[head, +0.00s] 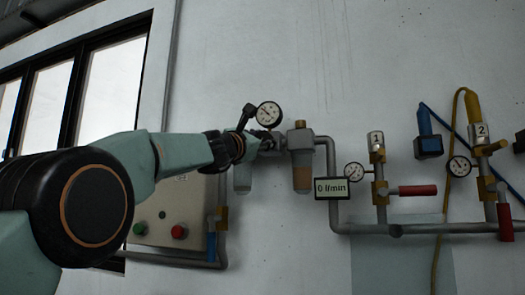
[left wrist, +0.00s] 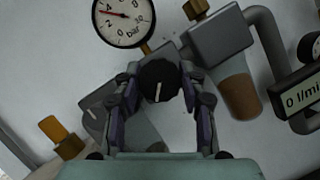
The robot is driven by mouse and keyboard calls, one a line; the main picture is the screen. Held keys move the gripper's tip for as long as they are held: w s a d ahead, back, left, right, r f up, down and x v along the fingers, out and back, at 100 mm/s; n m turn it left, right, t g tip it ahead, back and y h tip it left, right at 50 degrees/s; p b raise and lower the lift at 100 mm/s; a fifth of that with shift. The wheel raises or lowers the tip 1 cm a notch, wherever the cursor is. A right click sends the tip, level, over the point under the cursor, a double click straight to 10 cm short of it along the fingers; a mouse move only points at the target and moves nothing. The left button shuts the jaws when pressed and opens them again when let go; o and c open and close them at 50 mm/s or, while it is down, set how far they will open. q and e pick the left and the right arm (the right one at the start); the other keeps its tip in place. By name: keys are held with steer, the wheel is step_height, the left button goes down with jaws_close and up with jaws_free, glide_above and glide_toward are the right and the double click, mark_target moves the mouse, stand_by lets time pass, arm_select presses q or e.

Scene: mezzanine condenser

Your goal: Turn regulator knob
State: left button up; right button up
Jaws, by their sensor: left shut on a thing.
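The regulator knob (left wrist: 159,80) is round and black with a pale line on its face. In the left wrist view it sits between the two fingers of my left gripper (left wrist: 160,92), which is shut on it. In the head view my left gripper (head: 258,143) reaches the regulator from the left and hides the knob. The pressure gauge (head: 268,114) stands just above. In the left wrist view the gauge (left wrist: 124,16) is marked in bar, and its needle points left. My right gripper is in neither view.
A filter bowl (head: 302,175) hangs right of the regulator, with a flow display (head: 331,189) reading 0 l/min. Red-handled valves (head: 417,190) and pipes continue right. A control box (head: 170,210) with green and red buttons is below my arm.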

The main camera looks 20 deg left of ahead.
arm_select(q)
steer(key=n+y+b, duration=0.1)
steer(key=n, duration=0.1)
steer(key=n+t+y+b, duration=0.1)
steer(key=n, duration=0.2)
steer(key=shift+f, duration=0.2)
steer(key=shift+r+n+y+b, duration=0.1)
steer(key=shift+n+y+b, duration=0.45)
steer(key=shift+n+y, duration=0.85)
steer(key=shift+n, duration=0.8)
steer(key=o, duration=1.1)
steer(key=shift+r+m, duration=0.1)
steer(key=shift+m, duration=0.2)
